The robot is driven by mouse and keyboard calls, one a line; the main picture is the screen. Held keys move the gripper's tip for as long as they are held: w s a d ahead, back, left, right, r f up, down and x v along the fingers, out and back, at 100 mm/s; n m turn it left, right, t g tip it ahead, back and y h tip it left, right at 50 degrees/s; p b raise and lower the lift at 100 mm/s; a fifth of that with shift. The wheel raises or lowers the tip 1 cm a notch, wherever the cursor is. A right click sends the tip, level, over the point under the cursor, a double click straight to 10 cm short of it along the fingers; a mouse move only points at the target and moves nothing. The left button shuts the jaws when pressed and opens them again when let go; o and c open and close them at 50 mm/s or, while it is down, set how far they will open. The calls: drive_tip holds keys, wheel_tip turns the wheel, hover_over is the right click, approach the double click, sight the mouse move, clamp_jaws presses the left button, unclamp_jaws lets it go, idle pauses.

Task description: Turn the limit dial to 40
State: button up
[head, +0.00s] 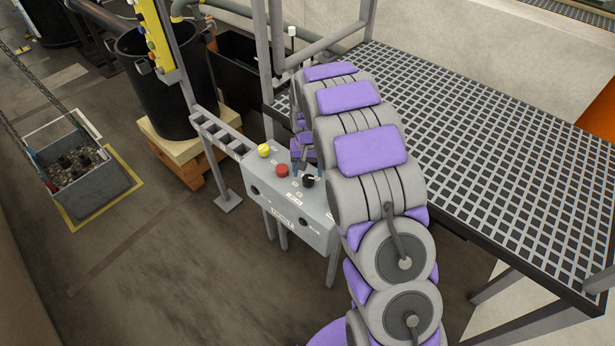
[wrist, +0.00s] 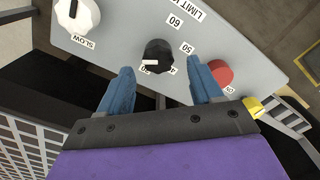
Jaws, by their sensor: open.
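The limit dial is a black round knob (wrist: 158,54) on a grey panel (wrist: 120,45). In the wrist view, its white mark lies at the lower left edge, near a partly hidden number label. The labels 60 and 50 are readable to its right; another below right is partly covered. My gripper (wrist: 160,66) is open, with one blue finger on each side of the knob, and visible gaps between fingers and knob.
A red button (head: 282,170) and a yellow button (head: 264,151) stand left of the dial on the control box (head: 290,210). A white knob marked SLOW (wrist: 77,14) is close by in the wrist view. A grating platform (head: 480,150) lies right of my arm.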

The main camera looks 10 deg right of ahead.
sight(308, 181)
drive_tip(key=shift+d+f, duration=0.1)
drive_tip(key=shift+f, duration=1.3)
drive_tip(key=c, duration=1)
drive_tip(key=shift+c, duration=0.2)
